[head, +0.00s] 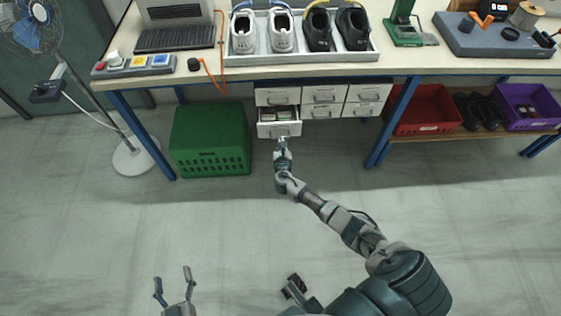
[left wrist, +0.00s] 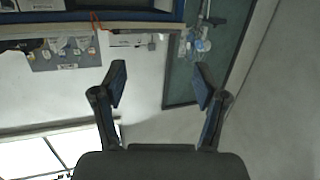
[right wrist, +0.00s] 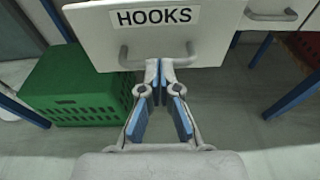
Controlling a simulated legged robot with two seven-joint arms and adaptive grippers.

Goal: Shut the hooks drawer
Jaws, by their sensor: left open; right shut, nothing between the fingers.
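The hooks drawer (head: 279,129) is the lower left drawer of the white unit under the table. It stands pulled out, with small items inside. Its white front, labelled HOOKS, fills the top of the right wrist view (right wrist: 205,42). My right gripper (head: 282,143) is shut and empty at this front. In the right wrist view its fingertips (right wrist: 159,66) are by the drawer's handle, near its middle; I cannot tell whether they touch. My left gripper (head: 173,272) is open and empty, low over the floor and far from the drawer; its fingers also show in the left wrist view (left wrist: 160,85).
A green crate (head: 210,140) stands on the floor left of the drawer unit. A blue table leg (head: 392,120) is to its right. The other drawers (head: 322,95) look closed. Shoes in a tray (head: 290,57) stand on the table (head: 425,65). The floor in front is clear.

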